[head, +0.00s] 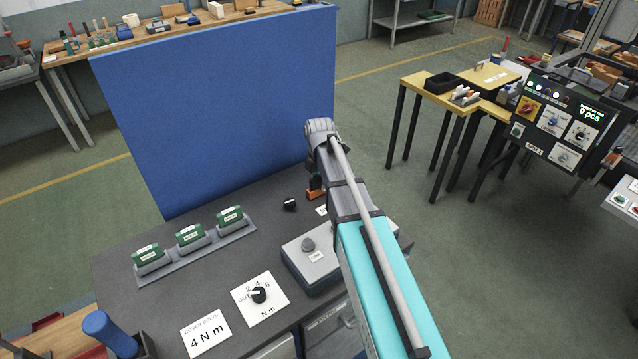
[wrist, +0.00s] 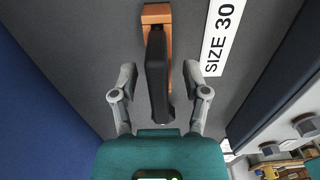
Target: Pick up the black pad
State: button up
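The black pad (wrist: 157,75) is long and narrow, and in the wrist view it stands out from an orange piece (wrist: 157,15) on the dark grey bench top. My gripper (wrist: 159,76) is open, with one finger on each side of the pad and a visible gap on both sides. In the head view the orange piece (head: 315,194) shows only in part beside my arm.
A white "SIZE 30" label (wrist: 221,38) lies right of the pad. A tall blue panel (head: 220,105) stands behind the bench.

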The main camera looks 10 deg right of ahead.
grip_shut()
jog(key=shift+r, duration=0.1)
dwell(0.3)
jog(key=shift+r+p, duration=0.9)
jog(key=shift+p, duration=0.1)
jog(key=s+a+r+p, duration=0.8)
jog(key=s+r+p, duration=0.3)
jog(key=shift+s, duration=0.25)
